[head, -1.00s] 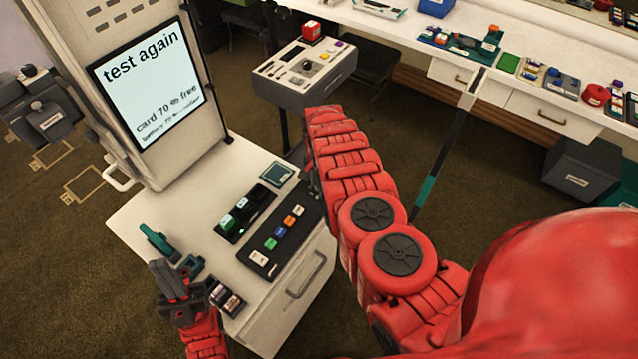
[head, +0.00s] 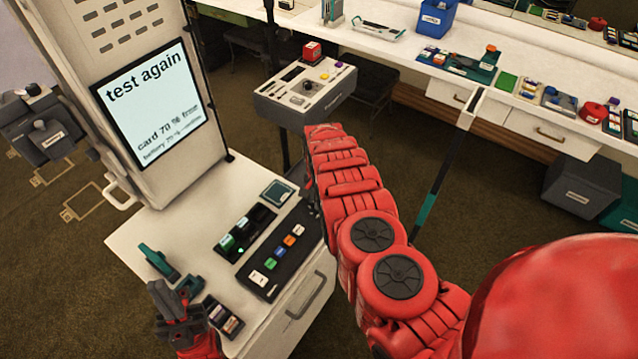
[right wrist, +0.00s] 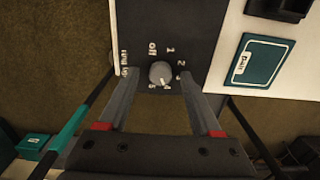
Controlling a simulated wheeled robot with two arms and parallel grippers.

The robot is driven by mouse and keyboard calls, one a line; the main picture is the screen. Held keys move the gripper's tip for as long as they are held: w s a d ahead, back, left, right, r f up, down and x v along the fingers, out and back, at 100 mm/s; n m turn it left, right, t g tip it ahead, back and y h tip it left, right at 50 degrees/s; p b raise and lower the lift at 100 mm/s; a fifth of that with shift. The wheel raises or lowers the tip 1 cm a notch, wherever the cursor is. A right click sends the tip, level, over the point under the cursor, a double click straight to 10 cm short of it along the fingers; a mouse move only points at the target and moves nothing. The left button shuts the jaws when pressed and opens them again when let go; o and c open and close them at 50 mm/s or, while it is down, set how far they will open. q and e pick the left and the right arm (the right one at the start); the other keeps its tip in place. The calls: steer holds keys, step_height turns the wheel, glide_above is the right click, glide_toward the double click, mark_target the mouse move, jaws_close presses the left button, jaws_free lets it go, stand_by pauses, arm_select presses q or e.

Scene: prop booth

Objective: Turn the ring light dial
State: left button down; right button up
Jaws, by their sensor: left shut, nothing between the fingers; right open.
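The ring light dial (right wrist: 160,72) is a round grey knob on a dark panel (right wrist: 190,25), marked off and 1 to 5. A pale mark on its lower edge seems to point near 4. My right gripper (right wrist: 159,75) is open, with one fingertip on each side of the dial; I cannot tell whether they touch it. In the head view my red right arm (head: 350,190) hides the dial and the right gripper. My left gripper (head: 170,300) is shut and empty at the front left of the white cart (head: 140,225).
On the cart are a screen reading "test again" (head: 150,100), a black button strip (head: 275,260), a teal tool (head: 158,262) and a small box (head: 222,318). A teal card (right wrist: 258,60) lies beside the panel. A long counter (head: 400,50) stands behind.

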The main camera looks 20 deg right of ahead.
step_height(320, 180, up, 17)
steer(key=p, duration=0.2)
stand_by(0.3)
steer(key=shift+f, duration=0.1)
stand_by(0.4)
